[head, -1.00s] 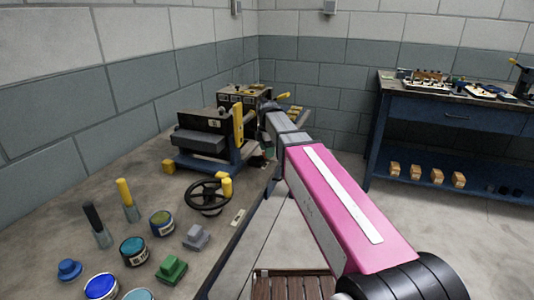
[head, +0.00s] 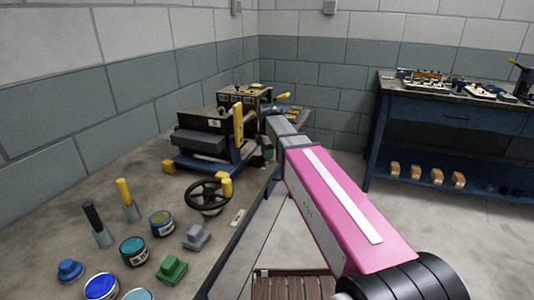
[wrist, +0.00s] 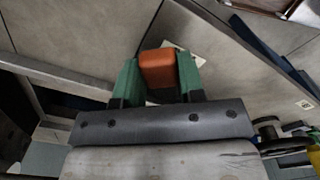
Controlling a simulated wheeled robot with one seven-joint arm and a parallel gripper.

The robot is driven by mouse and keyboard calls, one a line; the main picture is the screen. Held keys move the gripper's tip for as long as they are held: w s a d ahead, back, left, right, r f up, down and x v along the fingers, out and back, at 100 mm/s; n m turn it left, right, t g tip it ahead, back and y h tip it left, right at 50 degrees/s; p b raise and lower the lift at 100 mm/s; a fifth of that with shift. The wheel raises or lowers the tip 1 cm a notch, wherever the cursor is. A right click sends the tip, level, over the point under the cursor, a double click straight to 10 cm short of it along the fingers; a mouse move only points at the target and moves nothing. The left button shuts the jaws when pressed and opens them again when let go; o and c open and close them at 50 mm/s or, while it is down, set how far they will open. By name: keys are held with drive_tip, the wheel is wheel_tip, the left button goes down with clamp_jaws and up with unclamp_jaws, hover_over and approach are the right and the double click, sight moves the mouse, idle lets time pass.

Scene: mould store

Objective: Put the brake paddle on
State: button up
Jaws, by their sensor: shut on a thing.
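My gripper (wrist: 158,76) shows in the wrist view with its two green fingers on either side of an orange block-like piece (wrist: 158,62), which I take to be the brake paddle. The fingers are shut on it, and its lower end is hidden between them. In the head view my pink arm reaches forward to the right side of the dark machine (head: 203,140) on the bench. The gripper's tips and the orange piece cannot be made out there. A yellow upright lever (head: 238,128) stands on the machine's right front, left of my arm.
The bench (head: 150,215) carries a black handwheel (head: 207,195), paint tins (head: 133,250), brushes (head: 127,197) and a green block (head: 172,268). A second dark machine (head: 245,97) stands behind. A blue table (head: 455,115) stands at the right, with open floor between.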

drive_tip(key=shift+s, duration=0.1)
drive_tip(key=m, duration=0.1)
drive_tip(key=s+m, duration=0.1)
drive_tip(key=m, duration=0.2)
drive_tip(key=shift+s+d, duration=0.15)
drive_tip(key=shift+s, duration=0.15)
drive_tip(key=m, duration=0.1)
drive_tip(key=s+m, duration=0.1)
drive_tip(key=m, duration=0.1)
drive_tip(key=shift+s+m, duration=0.25)
drive_tip(key=shift+m, duration=0.05)
drive_tip(key=m, duration=0.1)
drive_tip(key=s+a+m, duration=0.1)
drive_tip(key=m, duration=0.2)
drive_tip(key=shift+s+a+m, duration=0.15)
drive_tip(key=shift+s+m, duration=0.1)
drive_tip(key=shift+m, duration=0.05)
drive_tip(key=shift+s+a+m, duration=0.25)
drive_tip(key=shift+a+m, duration=0.05)
drive_tip(key=shift+m, duration=0.6)
drive_tip(key=shift+s+a+m, duration=0.2)
drive_tip(key=shift+a+m, duration=0.05)
drive_tip(key=shift+m, duration=0.65)
drive_tip(key=o, duration=0.9)
drive_tip(key=shift+o, duration=0.2)
